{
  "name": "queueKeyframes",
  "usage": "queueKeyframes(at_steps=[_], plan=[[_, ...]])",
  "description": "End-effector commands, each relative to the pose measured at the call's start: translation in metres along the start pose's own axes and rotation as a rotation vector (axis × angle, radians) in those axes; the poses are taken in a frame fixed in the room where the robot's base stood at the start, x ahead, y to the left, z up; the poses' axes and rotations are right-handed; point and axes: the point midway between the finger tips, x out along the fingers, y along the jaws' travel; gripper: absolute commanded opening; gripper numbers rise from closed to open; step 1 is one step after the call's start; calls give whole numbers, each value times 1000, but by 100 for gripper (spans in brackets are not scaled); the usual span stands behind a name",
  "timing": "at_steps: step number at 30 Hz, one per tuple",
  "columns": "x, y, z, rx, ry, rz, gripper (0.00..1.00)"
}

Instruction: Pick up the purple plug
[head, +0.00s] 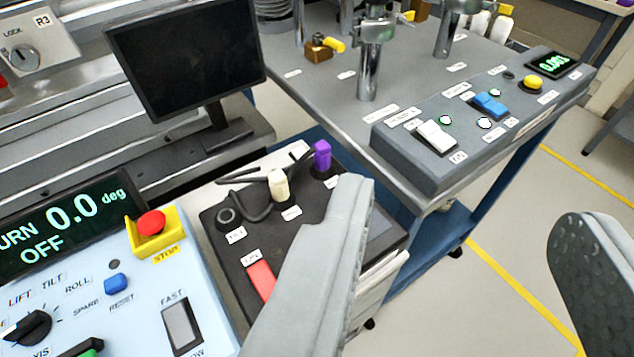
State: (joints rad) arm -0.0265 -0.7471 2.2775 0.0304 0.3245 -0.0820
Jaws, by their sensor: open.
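The purple plug (322,156) stands upright at the back right corner of a black box (228,268). A cream plug (279,186) with a dark cable stands to its left on the same box. My gripper (462,215) is open and empty, with its two grey fingers wide apart. The left finger covers part of the black box, and its tip is just below and right of the purple plug. The right finger is far off over the floor at the right. The plug is outside the gap between the fingers.
A light blue control panel (190,262) with a red stop button (151,223) is at the lower left. A black monitor (185,55) stands behind. A grey table (330,95) with posts carries a switch box (470,150) at the right. Floor is free at the lower right.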

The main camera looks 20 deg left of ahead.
Motion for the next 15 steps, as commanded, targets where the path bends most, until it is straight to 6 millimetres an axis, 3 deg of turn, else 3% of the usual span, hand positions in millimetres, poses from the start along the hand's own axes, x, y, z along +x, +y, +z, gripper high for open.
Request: queueKeyframes(at_steps=[3, 15], plan=[[30, -7, -5, -26, -106, -28, 49], [117, -36, -9, -131, -454, -151, 49]])
